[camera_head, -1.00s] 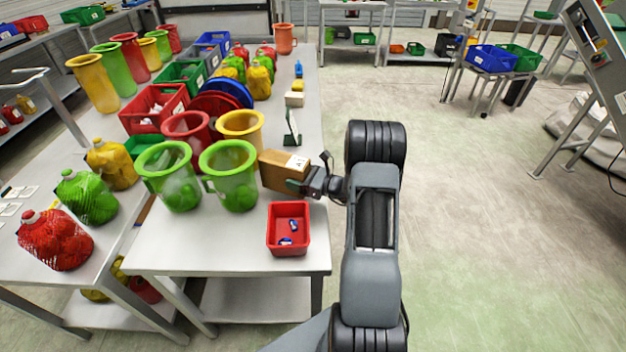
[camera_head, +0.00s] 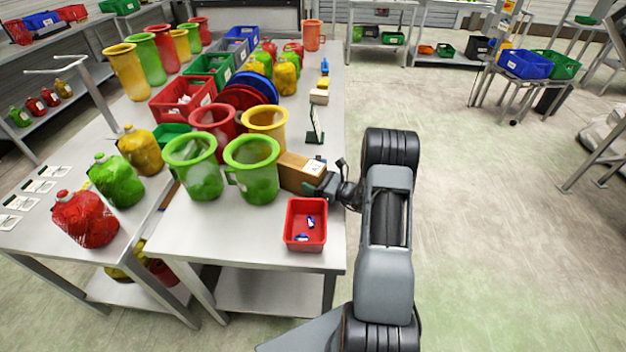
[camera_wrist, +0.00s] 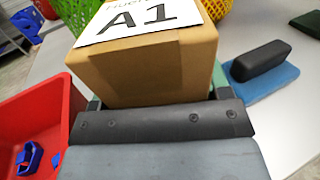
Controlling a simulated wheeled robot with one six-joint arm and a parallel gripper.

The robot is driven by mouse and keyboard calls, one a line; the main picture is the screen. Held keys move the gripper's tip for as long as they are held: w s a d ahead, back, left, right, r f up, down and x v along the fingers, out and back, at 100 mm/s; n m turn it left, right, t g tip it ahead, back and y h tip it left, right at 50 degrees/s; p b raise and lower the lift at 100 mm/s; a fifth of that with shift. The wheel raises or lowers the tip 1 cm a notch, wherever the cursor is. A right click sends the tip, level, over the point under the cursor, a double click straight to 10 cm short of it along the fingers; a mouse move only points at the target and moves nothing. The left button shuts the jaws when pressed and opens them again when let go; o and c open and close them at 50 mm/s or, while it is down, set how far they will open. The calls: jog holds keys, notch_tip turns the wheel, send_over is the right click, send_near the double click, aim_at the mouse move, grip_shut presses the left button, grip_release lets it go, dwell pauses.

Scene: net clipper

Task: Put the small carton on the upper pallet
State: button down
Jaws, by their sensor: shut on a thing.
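The small carton (camera_head: 302,171) is a brown box with a white label on top. It is at the right edge of the metal table (camera_head: 262,228), beside a green jug. In the wrist view the carton (camera_wrist: 150,65) fills the upper middle, its label reading "A1". My gripper (camera_head: 322,186) is shut on the carton; its fingers show at both sides of the box in the wrist view (camera_wrist: 155,95). I cannot tell whether the carton touches the tabletop. No pallet can be made out.
A red bin (camera_head: 306,224) with small blue items stands just in front of the carton. Green jugs (camera_head: 251,170) stand to its left. Open floor (camera_head: 480,220) lies to the right.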

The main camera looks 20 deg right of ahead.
jog(key=shift+c, duration=1.8)
grip_release()
jog(key=shift+f, duration=0.15)
